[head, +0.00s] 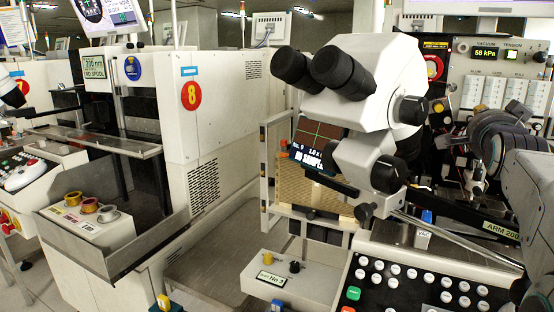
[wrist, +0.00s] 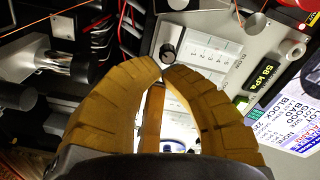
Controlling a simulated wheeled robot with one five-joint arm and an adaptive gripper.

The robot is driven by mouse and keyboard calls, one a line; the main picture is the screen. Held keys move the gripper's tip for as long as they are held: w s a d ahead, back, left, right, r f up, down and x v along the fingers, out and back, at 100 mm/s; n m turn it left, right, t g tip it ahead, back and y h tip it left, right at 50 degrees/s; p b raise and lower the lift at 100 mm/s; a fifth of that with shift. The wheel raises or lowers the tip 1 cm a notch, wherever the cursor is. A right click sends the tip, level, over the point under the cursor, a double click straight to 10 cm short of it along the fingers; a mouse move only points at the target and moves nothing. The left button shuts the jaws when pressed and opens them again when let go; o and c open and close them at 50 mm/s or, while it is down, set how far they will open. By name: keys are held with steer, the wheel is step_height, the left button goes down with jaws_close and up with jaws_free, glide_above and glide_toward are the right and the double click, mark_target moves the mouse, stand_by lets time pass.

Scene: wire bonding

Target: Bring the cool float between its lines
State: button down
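A row of white flow gauges (head: 493,93) sits on the grey panel at the right in the head view, with small labels above that I cannot read surely. The gauges also show in the wrist view (wrist: 206,50), turned on their side. A black knob (wrist: 168,52) stands at the end of the gauges. Contact with the knob cannot be told.
A green display (wrist: 262,82) reads 58 kPa beside the gauges. A white microscope (head: 365,85) stands left of the panel. A button console (head: 420,275) lies below. Thin orange wires and dark fittings crowd the left of the wrist view.

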stand_by(0.4)
steer(key=shift+s+a+f+b, duration=0.1)
steer(key=shift+s+a+b, duration=0.2)
steer(key=shift+s+b, duration=0.3)
steer(key=shift+b+v, duration=1)
steer(key=shift+v, duration=1.1)
